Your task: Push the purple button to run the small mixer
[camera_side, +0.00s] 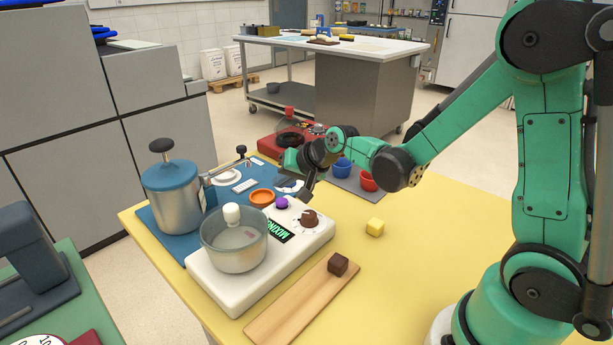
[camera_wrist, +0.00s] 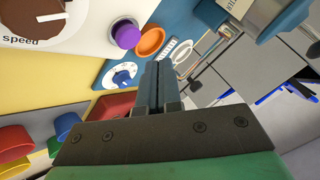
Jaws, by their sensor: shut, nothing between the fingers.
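The small mixer (camera_side: 265,281) has a white base with a clear bowl (camera_side: 233,251) on its left part. Its display (camera_side: 280,231) shows lit green letters that seem to read "MIXING". The purple button (camera_side: 281,203) is on the base behind the brown speed knob (camera_side: 309,219); in the wrist view the button (camera_wrist: 126,34) is left of my fingertips, with the knob (camera_wrist: 36,18) further left. My gripper (camera_side: 306,194) is shut and empty, just right of the button in the side view. My fingers (camera_wrist: 157,72) look apart from the button.
An orange dish (camera_side: 262,197) lies behind the button. A blue-lidded pot (camera_side: 172,195) stands at the left on a blue mat. The table's right part is clear.

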